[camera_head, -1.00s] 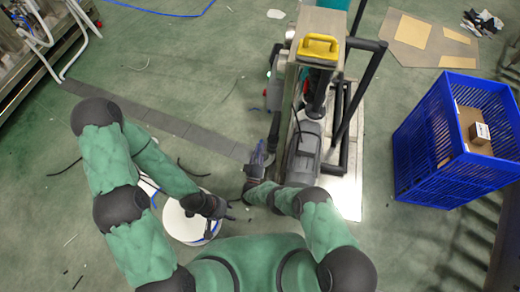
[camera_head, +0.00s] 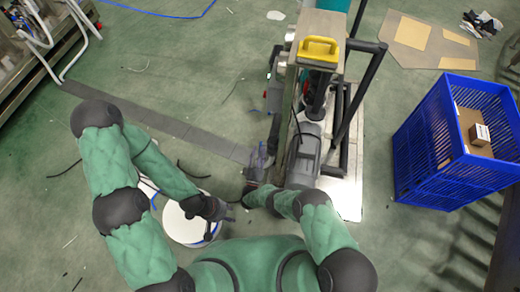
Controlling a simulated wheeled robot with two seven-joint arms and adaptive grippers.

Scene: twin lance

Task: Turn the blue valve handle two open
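My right gripper (camera_head: 259,161) is at the left side of the machine, beside its dark frame. A dull blue-grey shape shows right at its fingers; I cannot tell whether it is part of the blue valve handle or the gripper itself. No valve handle stands out clearly in this view. My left gripper (camera_head: 226,213) is lower, over the right rim of a white round bucket (camera_head: 180,225), apart from the machine. Both grippers are small and dark, so their finger openings cannot be made out.
The machine has a grey motor (camera_head: 303,155), a yellow handle (camera_head: 319,47) on top and dark pipes (camera_head: 366,85) on its right. A blue crate (camera_head: 425,145) with a cardboard box (camera_head: 474,124) stands at the right. Floor at the left is mostly clear.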

